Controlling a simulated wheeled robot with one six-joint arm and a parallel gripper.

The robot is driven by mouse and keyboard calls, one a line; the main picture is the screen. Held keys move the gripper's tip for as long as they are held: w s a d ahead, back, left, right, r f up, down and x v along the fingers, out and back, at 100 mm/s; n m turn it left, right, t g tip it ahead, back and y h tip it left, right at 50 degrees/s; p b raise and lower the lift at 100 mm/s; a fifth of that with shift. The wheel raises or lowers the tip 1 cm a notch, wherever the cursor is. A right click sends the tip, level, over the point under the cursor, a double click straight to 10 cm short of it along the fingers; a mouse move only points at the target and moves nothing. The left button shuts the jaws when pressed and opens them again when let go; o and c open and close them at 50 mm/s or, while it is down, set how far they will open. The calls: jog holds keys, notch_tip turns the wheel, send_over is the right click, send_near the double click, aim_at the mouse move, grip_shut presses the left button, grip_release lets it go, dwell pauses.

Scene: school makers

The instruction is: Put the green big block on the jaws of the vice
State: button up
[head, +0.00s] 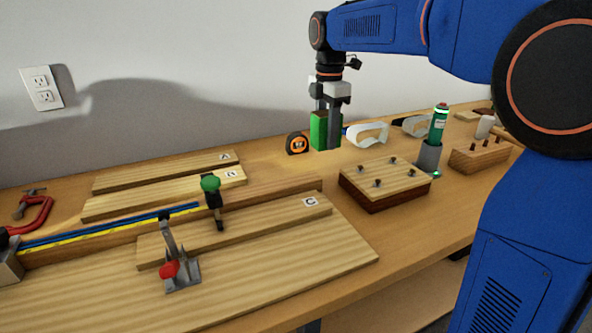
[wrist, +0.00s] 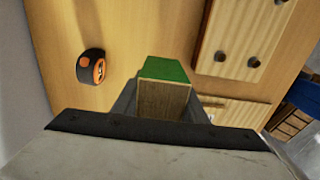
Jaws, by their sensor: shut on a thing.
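The green block (head: 318,131) hangs upright in my gripper (head: 327,108), above the far side of the bench. In the wrist view the block (wrist: 165,70) sits between both fingers, with a green face and a bare wood-coloured face showing. My gripper is shut on it. The block appears clear of the bench top. I cannot make out a vice for certain in either view. A grey metal piece (head: 9,262) is cut off at the left edge of the head view, and I cannot tell whether it belongs to a vice.
An orange-black tape measure (head: 297,143) and safety glasses (head: 368,134) lie near the block. Boards, a green-handled clamp (head: 211,186), a red-tipped toggle clamp (head: 170,270) and a red C-clamp (head: 37,213) occupy the left.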

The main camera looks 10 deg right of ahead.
aim_at(324, 172)
jog(key=shift+f, duration=4.05)
jog(key=o, duration=1.1)
jog(key=shift+f, duration=0.1)
jog(key=shift+o, duration=0.2)
